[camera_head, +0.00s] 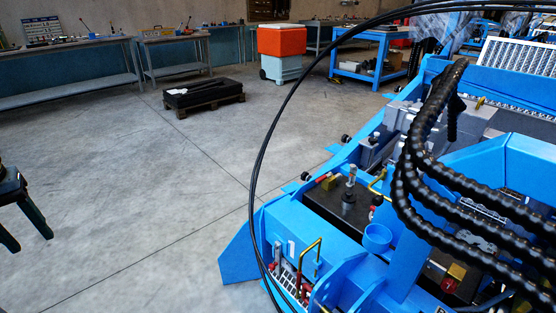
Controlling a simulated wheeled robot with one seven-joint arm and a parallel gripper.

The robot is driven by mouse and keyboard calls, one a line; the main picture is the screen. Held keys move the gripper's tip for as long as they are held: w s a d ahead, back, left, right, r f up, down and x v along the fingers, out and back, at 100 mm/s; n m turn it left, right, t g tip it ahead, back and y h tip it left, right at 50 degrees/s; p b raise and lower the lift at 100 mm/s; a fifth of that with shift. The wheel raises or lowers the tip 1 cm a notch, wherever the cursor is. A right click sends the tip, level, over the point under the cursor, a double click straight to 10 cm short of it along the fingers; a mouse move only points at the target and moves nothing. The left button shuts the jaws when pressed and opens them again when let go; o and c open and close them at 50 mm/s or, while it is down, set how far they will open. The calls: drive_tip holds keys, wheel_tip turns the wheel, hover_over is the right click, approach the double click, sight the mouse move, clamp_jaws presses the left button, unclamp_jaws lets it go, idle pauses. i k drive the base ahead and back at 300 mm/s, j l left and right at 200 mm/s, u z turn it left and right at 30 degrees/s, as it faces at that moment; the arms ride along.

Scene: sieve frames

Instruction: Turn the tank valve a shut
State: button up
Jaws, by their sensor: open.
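I cannot pick out tank valve a for certain. The blue machine (325,235) fills the right side of the head view. A dark flat-topped box (338,207), perhaps a tank, is set into it, with a metal fitting (350,184) standing upright on top. Small red-handled parts (276,251) and a bent brass-coloured pipe (305,262) sit at the machine's front left. No valve's position can be read at this size. My gripper is not in view.
Thick black ribbed hoses (425,150) hang over the machine, and a thin black cable (262,150) arcs across its left side. Grey floor (140,190) lies open to the left. A black-topped pallet (203,94), an orange-lidded bin (282,42) and workbenches (65,44) stand behind.

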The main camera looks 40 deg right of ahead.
sight(328, 175)
drive_tip(key=i, duration=2)
drive_tip(key=i+l+z, duration=0.15)
drive_tip(key=i+z, duration=0.35)
drive_tip(key=i+j+z, duration=0.1)
drive_tip(key=i+z, duration=0.4)
drive_tip(key=i, duration=0.25)
drive_tip(key=i+j+z, duration=0.35)
drive_tip(key=i+z, duration=0.15)
drive_tip(key=i+l+z, duration=0.1)
drive_tip(key=i+z, duration=0.75)
drive_tip(key=i+j+z, duration=0.2)
drive_tip(key=i+z, duration=0.2)
drive_tip(key=i+j+z, duration=0.4)
drive_tip(key=i+l+z, duration=0.15)
drive_tip(key=z, duration=0.2)
drive_tip(key=i+z, duration=0.7)
drive_tip(key=i+l+z, duration=0.2)
drive_tip(key=i, duration=0.35)
